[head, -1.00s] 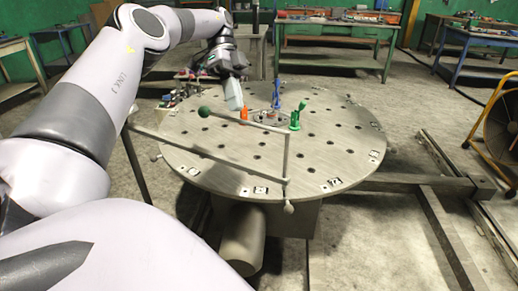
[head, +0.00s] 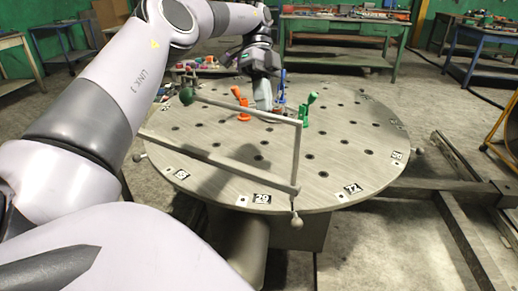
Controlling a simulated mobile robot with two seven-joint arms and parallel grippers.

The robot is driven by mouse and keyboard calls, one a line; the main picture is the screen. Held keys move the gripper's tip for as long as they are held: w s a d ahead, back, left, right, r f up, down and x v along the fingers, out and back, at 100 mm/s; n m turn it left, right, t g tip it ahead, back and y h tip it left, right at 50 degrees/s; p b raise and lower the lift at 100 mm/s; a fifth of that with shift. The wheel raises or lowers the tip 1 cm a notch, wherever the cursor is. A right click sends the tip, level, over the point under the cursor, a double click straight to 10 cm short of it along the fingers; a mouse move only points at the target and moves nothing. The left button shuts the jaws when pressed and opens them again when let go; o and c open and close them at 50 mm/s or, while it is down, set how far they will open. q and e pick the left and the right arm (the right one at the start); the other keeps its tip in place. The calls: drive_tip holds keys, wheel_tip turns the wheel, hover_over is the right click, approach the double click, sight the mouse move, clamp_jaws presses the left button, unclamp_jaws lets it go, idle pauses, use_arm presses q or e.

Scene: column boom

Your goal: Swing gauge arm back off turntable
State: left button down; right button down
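The gauge arm is a thin grey linkage. Its lower bar (head: 220,161) runs from the left over the near part of the round turntable (head: 330,172). An upright (head: 297,150) rises at its right end. An upper rod runs back left to a dark green ball (head: 187,97), above the turntable's left side. My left gripper (head: 263,104) points down over the turntable between an orange clamp (head: 241,103) and a blue clamp (head: 282,90), beyond the upper rod. It looks apart from the gauge arm; its finger opening is unclear. My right gripper is not in view.
A green clamp (head: 309,110) stands right of my gripper. Small coloured parts (head: 185,75) lie behind the turntable's left edge. Grey floor beams (head: 460,200) lie to the right. Workbenches (head: 340,35) stand at the back.

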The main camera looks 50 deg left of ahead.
use_arm(q)
drive_tip(key=s+d+f, duration=0.6)
drive_tip(key=s+f, duration=0.1)
drive_tip(key=shift+f, duration=0.25)
idle(0.6)
idle(0.4)
